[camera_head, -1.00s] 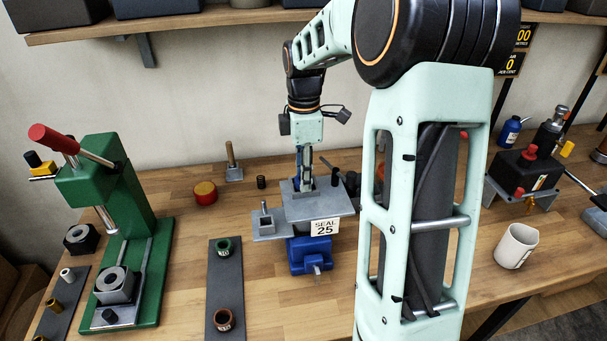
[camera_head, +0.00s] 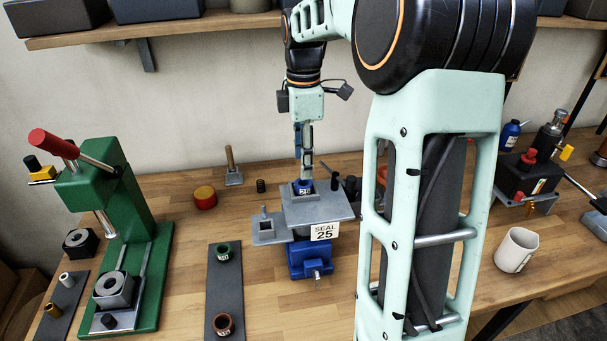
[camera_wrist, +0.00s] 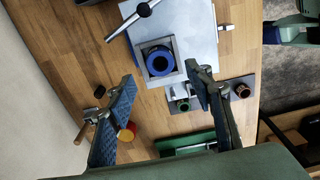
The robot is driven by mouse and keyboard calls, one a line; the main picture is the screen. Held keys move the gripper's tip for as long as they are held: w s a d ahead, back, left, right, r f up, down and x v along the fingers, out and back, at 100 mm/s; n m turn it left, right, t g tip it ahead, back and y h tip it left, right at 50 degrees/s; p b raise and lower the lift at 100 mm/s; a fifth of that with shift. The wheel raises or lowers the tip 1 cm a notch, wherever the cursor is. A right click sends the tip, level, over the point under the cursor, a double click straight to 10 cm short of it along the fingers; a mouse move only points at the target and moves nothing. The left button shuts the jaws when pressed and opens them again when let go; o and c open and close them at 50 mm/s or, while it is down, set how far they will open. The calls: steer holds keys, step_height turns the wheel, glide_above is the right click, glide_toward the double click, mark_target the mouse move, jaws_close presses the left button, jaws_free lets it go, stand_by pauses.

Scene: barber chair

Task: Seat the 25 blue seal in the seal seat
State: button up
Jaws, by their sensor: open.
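The blue seal (camera_head: 302,187) is a blue ring with a dark centre. In the wrist view the seal (camera_wrist: 159,51) sits inside the square grey seal seat (camera_wrist: 150,76) on the steel plate. I cannot tell how deep it sits. A "SEAL 25" label (camera_head: 324,231) hangs at the plate's front edge. My gripper (camera_head: 303,174) points down just above the seal, apart from it as far as I can see. In the wrist view my gripper (camera_wrist: 160,78) has its fingers spread wide with nothing between them.
The steel plate (camera_head: 325,207) rests on a blue vise (camera_head: 309,258). A dark strip (camera_head: 224,295) with green and brown rings lies front left. A green press (camera_head: 130,205) stands further left. A white mug (camera_head: 515,250) stands right.

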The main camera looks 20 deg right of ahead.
mark_target(304, 182)
step_height(304, 182, up, 6)
stand_by(0.6)
